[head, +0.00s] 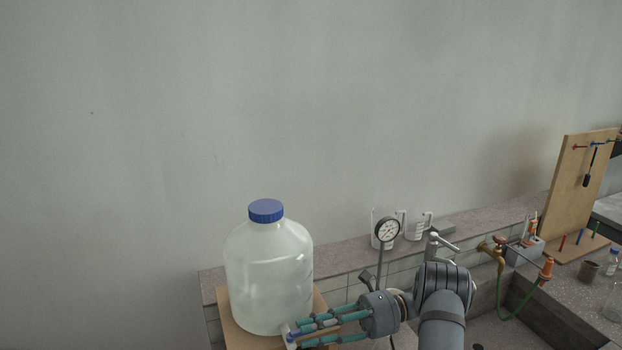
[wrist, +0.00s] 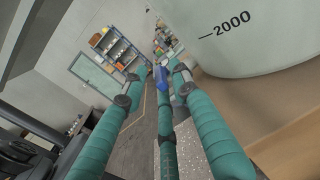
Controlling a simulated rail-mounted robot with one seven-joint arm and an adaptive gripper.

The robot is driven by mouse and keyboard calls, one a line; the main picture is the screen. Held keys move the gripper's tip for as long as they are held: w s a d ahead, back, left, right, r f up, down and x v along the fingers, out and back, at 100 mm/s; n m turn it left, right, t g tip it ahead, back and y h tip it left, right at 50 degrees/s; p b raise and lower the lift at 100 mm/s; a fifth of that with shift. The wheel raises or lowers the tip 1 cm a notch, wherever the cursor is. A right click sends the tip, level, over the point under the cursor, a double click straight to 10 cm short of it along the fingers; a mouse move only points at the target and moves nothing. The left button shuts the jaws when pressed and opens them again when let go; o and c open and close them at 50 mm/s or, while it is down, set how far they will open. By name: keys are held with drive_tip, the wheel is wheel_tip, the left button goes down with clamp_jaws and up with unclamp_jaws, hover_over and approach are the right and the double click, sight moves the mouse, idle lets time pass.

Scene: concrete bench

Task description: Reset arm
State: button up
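My gripper (head: 298,333) has long teal fingers and reaches left, low beside the large translucent jug (head: 268,280) with a blue cap (head: 266,210). Its fingers are straight and spread, with a visible gap between them; it looks open. A small white and blue piece (head: 291,338), perhaps the jug's spigot, is at the fingertips. In the wrist view, the gripper (wrist: 158,82) has a blue piece (wrist: 161,76) near its fingertips; whether they touch is unclear. The jug's wall (wrist: 255,45), marked 2000, is close at the upper right.
The jug stands on a wooden support (head: 229,322). A dial gauge (head: 387,232), beakers (head: 417,228) and a metal tap (head: 441,242) stand close behind my arm. At right are a green hose (head: 510,312) and a wooden pegboard (head: 572,190). The wall area above is clear.

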drive_tip(key=shift+w+f+g+b, duration=0.1)
drive_tip(key=shift+f+g+b, duration=0.05)
drive_tip(key=shift+g+b, duration=0.2)
drive_tip(key=shift+w+n+g, duration=0.1)
drive_tip(key=shift+n+g, duration=0.15)
drive_tip(key=shift+n, duration=0.15)
drive_tip(key=v, duration=0.7)
drive_tip(key=shift+h, duration=0.3)
drive_tip(key=x, duration=0.6)
drive_tip(key=shift+a+r, duration=0.35)
drive_tip(key=shift+s+a+r+m+t+p, duration=0.1)
drive_tip(key=shift+s+a+m+t+p, duration=0.2)
drive_tip(key=shift+t+p, duration=0.1)
drive_tip(key=t, duration=0.1)
drive_tip(key=m+t+p, duration=0.1)
drive_tip(key=s+m+t+y+p, duration=0.1)
drive_tip(key=shift+d, duration=0.25)
